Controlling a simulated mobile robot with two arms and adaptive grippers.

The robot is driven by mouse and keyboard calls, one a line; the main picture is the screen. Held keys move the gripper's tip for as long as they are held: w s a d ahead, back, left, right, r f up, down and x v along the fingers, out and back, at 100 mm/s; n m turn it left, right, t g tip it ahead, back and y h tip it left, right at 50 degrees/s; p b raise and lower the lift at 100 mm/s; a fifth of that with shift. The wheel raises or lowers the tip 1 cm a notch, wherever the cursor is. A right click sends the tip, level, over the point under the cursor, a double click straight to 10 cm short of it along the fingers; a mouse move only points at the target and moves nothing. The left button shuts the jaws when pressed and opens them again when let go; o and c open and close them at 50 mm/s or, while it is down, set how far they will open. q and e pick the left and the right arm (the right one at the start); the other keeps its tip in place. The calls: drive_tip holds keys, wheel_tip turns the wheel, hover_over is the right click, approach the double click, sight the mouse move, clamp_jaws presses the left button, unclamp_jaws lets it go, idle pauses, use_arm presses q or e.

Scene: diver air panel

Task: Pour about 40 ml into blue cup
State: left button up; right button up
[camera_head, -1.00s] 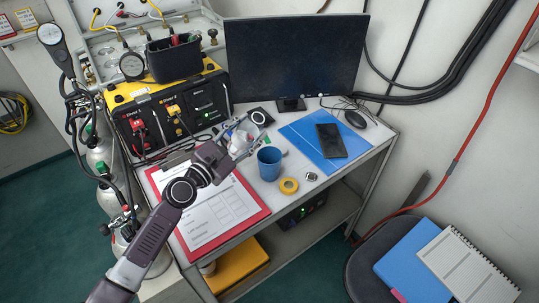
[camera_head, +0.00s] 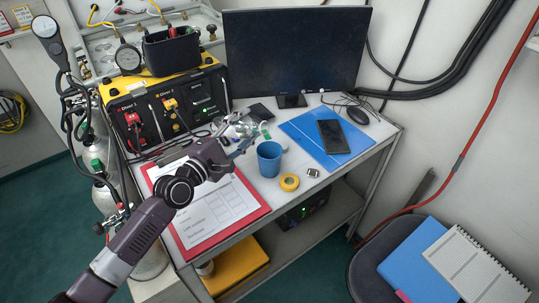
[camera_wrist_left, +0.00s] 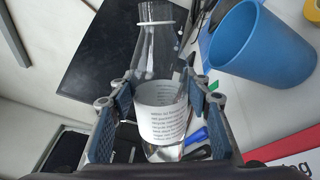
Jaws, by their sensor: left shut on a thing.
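The blue cup (camera_head: 269,160) stands upright on the table, its mouth facing up. It also shows at the upper right of the left wrist view (camera_wrist_left: 262,45). My left gripper (camera_head: 238,143) is just left of the cup. In the left wrist view its fingers (camera_wrist_left: 158,110) are shut around a clear bottle with a white printed label (camera_wrist_left: 162,110). The bottle's clear neck points away from the gripper, beside the cup and apart from it. The bottle is small and partly hidden in the head view; its liquid level and exact tilt cannot be told. My right gripper is not in view.
A yellow tape roll (camera_head: 289,182) lies just right of the cup. A blue folder (camera_head: 303,146) with a dark phone (camera_head: 332,136) lies behind it. A red clipboard (camera_head: 257,211) is under my left arm. The black-and-yellow air panel (camera_head: 168,105) stands behind left, the monitor (camera_head: 294,55) behind.

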use_arm(q)
drive_tip(key=shift+f+m+b, duration=0.4)
drive_tip(key=shift+f+b, duration=0.05)
drive_tip(key=shift+f, duration=0.25)
drive_tip(key=shift+w+a+r+m, duration=0.1)
drive_tip(key=shift+a+r+m, duration=0.05)
drive_tip(key=shift+r+m, duration=0.15)
drive_tip(key=shift+r+m+p, duration=0.3)
drive_tip(key=shift+r+p, duration=0.05)
drive_tip(key=shift+p, duration=0.1)
drive_tip(key=shift+r+m, duration=0.15)
drive_tip(key=shift+m, duration=0.25)
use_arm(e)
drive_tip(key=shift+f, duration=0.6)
use_arm(q)
drive_tip(key=shift+m, duration=0.9)
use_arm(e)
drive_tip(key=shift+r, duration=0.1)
use_arm(q)
drive_tip(key=shift+w+a, duration=0.15)
drive_tip(key=shift+a, duration=0.4)
